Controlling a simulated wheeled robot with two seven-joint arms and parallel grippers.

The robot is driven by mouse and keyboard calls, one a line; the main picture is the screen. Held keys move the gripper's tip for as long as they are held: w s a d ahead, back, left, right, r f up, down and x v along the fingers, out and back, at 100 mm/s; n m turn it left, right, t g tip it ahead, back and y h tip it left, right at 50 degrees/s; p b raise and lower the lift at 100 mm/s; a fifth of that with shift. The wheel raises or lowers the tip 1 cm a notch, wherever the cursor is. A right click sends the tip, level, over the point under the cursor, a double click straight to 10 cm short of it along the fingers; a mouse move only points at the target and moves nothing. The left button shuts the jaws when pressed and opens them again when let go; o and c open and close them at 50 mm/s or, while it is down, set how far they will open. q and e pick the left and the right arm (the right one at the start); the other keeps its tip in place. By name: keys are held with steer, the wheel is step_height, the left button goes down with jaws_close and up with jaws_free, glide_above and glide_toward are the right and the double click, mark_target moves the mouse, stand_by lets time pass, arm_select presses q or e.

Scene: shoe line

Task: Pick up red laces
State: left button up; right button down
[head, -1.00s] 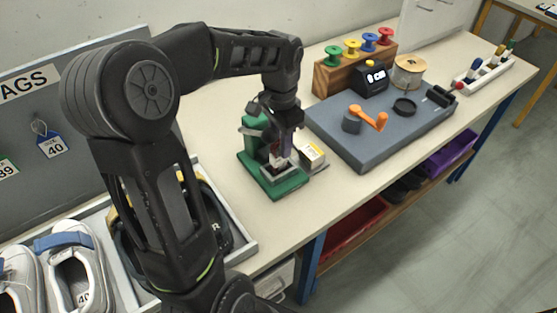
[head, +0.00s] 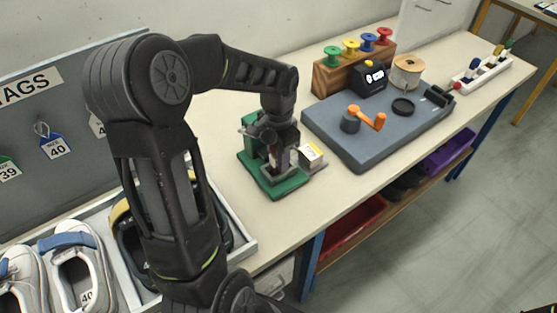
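A red spool (head: 384,36), which looks like the red laces, stands at the right end of a wooden rack (head: 330,83) at the back of the table. Green (head: 332,55), yellow (head: 351,47) and blue (head: 368,41) spools stand to its left. My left gripper (head: 277,160) points down at a green-based device (head: 284,189), well to the left of and nearer than the red spool. The wrist hides part of the device, and the finger gap is not clear. My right gripper is not in view.
A grey board (head: 365,147) with an orange crank (head: 367,117) lies in front of the rack. A cord spool (head: 407,71) and a white pen rack (head: 482,77) are to the right. A small box (head: 311,155) is beside the device. Shoes (head: 75,275) sit lower left.

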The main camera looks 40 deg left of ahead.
arm_select(q)
steer(key=shift+c, duration=0.2)
jaws_close()
stand_by(0.3)
